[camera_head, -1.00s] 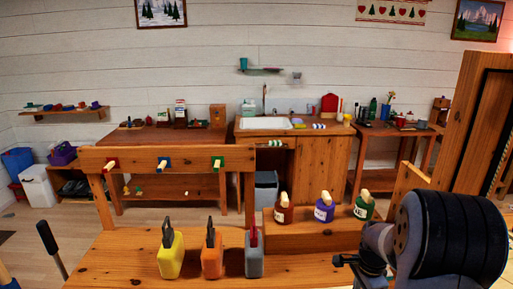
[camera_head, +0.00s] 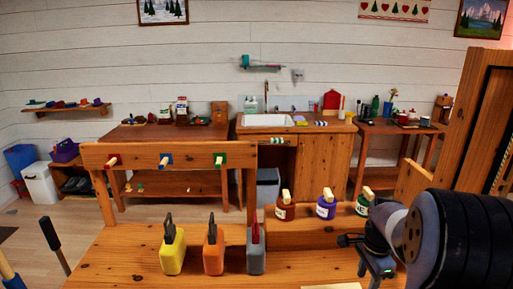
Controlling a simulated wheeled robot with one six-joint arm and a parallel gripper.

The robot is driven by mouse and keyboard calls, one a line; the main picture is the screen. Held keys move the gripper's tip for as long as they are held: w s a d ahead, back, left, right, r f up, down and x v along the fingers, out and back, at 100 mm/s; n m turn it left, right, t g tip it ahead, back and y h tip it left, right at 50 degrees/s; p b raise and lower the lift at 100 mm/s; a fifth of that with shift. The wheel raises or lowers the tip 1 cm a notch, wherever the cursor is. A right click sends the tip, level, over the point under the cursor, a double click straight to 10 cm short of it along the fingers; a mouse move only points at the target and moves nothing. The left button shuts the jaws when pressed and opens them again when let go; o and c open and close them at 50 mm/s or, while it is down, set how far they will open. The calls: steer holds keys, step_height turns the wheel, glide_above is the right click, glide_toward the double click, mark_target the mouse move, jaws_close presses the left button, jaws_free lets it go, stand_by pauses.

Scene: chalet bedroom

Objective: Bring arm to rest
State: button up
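My arm is at the lower right of the head view, with a thick black part and a grey link. My gripper (camera_head: 366,262) is at the near end of the grey link, low over the right part of the wooden workbench (camera_head: 140,262). It is small and partly hidden by my arm, and I cannot tell whether its fingers are open or shut. I see nothing held in it.
Yellow (camera_head: 172,254), orange (camera_head: 213,254) and grey (camera_head: 256,256) containers with tools stand on the bench. A peg rail (camera_head: 133,158) stands behind.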

step_height(320, 180, up, 3)
steer(key=shift+s+r, duration=0.1)
step_height(320, 180, down, 10)
steer(key=shift+f, duration=0.1)
steer(key=shift+r+n, duration=0.25)
steer(key=shift+n, duration=0.15)
steer(key=shift+n+p, duration=0.3)
steer(key=shift+n, duration=0.1)
steer(key=n, duration=0.4)
steer(key=shift+n+p, duration=0.3)
steer(key=shift+p, duration=0.1)
steer(key=shift+n+p, duration=0.35)
steer(key=shift+n, duration=1.35)
steer(key=shift+r, duration=0.1)
